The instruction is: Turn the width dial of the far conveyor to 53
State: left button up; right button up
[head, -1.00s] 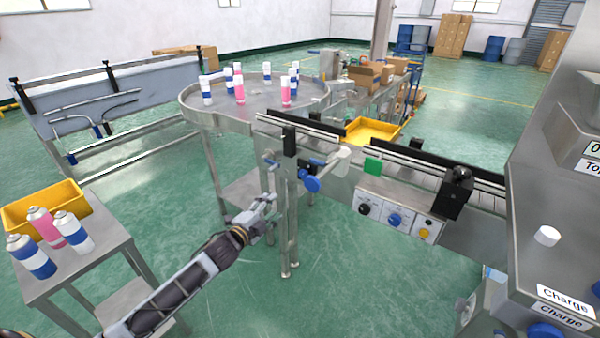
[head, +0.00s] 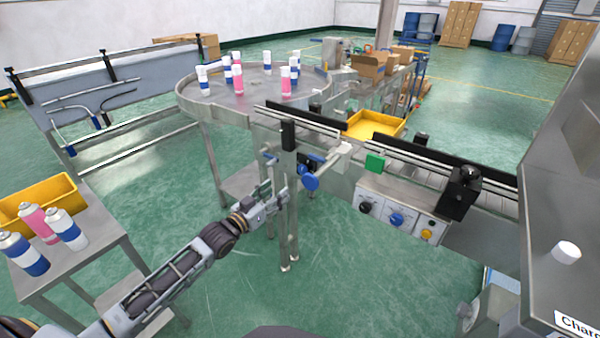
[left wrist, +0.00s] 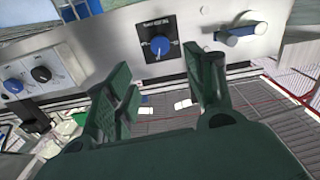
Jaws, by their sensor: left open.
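In the left wrist view a blue dial (left wrist: 159,46) sits on a dark square plate with small print on the conveyor's metal side. Its reading is too small to make out. My left gripper (left wrist: 160,76) is open and empty, its green fingers spread below the dial in the picture, apart from it. In the head view my left gripper (head: 281,196) is beside the legs of the far conveyor (head: 335,178), below its side rail. A blue round knob (head: 311,182) stands out from that side. My right gripper is not in view.
A control panel with a black knob (head: 365,207) and another blue knob (head: 397,219) is to the right. A blue-ended handle (left wrist: 250,30) juts out right of the dial in the wrist view. A table with cans and a yellow bin (head: 40,203) stands at left.

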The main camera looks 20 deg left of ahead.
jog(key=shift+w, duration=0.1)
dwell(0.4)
pick_arm(q)
jog(key=shift+w, duration=0.2)
send_near(301, 171)
jog(key=shift+x, duration=1.45)
jog(key=shift+b+x, duration=0.65)
jog(key=shift+x, duration=2.5)
jog(key=shift+d+r, duration=0.1)
jog(key=shift+r, duration=0.05)
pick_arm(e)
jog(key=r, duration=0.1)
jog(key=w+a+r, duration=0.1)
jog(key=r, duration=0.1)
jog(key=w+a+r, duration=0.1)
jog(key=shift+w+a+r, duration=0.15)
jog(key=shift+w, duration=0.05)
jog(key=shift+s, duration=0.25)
